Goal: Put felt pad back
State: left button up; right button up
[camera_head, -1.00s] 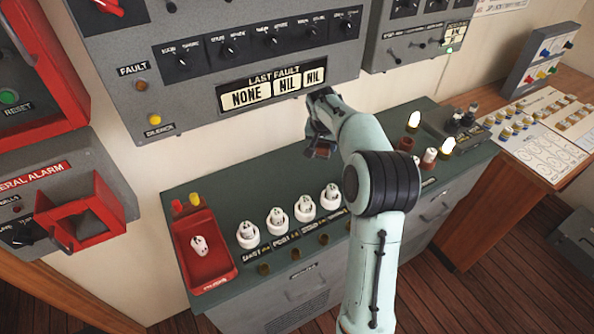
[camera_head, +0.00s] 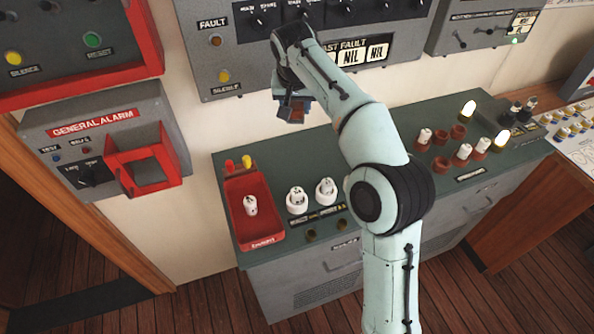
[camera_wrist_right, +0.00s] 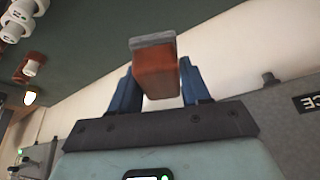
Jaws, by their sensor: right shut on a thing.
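My right gripper (camera_head: 292,108) is raised above the back edge of the green console top, in front of the grey fault panel. It is shut on a small red-brown block with a grey layer on one face, which looks like the felt pad (camera_head: 297,113). In the right wrist view the block (camera_wrist_right: 156,75) sits between the two blue fingers (camera_wrist_right: 158,88), its grey face outward and clear of any surface. My left gripper is not in view.
The green console (camera_head: 375,205) holds a red tray (camera_head: 262,222) with a white piece, white knobs (camera_head: 297,200) and lit lamps (camera_head: 467,110). The red-framed general alarm box (camera_head: 105,140) juts from the wall at left. My right arm hides the console's middle.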

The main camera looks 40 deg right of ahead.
jog(key=shift+a+f, duration=0.2)
jog(key=shift+f, duration=0.2)
jog(key=b, duration=0.4)
send_over(295, 165)
jog(key=s, duration=0.1)
jog(key=f, duration=0.9)
jog(key=a+f, duration=0.1)
jog(key=f, duration=0.3)
jog(key=shift+s+f, duration=0.1)
jog(key=shift+f, duration=0.25)
pick_arm(q)
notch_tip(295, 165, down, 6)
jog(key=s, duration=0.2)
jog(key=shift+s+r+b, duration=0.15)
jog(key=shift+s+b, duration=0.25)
jog(key=shift+b, duration=0.05)
pick_arm(e)
jog(key=shift+d+f, duration=0.1)
jog(key=shift+f, duration=2.5)
jog(key=shift+f, duration=0.15)
jog(key=o, duration=1)
